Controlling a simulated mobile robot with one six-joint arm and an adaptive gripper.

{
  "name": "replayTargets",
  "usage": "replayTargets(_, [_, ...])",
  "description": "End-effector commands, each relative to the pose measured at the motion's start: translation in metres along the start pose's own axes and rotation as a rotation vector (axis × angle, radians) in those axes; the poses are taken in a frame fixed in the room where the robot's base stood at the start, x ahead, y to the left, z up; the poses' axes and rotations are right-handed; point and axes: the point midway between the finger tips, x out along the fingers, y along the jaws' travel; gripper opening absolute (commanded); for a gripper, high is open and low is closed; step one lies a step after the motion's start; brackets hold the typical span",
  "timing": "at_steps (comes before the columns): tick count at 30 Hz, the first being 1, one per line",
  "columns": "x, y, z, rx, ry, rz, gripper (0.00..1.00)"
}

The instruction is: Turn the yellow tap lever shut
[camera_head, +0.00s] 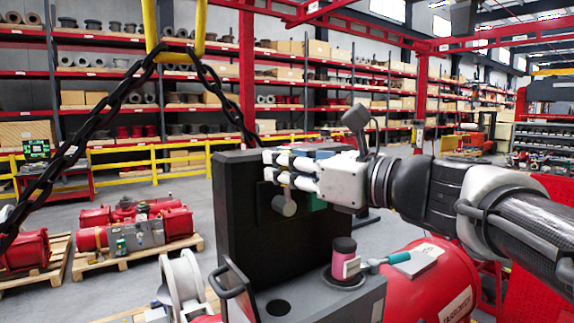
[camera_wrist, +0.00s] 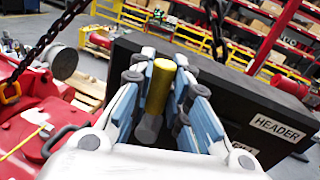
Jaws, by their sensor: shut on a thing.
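The yellow tap lever (camera_wrist: 160,86) shows in the wrist view as a short yellow bar between the blue-padded fingers of my gripper (camera_wrist: 166,68). The fingers are closed around it, one on each side. A grey round piece (camera_wrist: 148,128) sits at its near end. In the head view my gripper (camera_head: 275,170) reaches left to the face of a black panel (camera_head: 245,225), and its fingers hide most of the lever there. The lever's pivot and the valve body behind it are hidden.
A black chain (camera_head: 110,103) hangs at the left.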

Motion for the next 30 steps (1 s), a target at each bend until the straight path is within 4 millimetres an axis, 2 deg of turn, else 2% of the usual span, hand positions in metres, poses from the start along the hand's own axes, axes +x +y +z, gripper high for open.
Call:
replayTargets(14, [0.001, 0.004, 0.0, -0.049, 0.011, 0.002, 0.0])
replayTargets(30, [0.007, 0.028, -0.005, -0.38, 0.099, 0.009, 0.0])
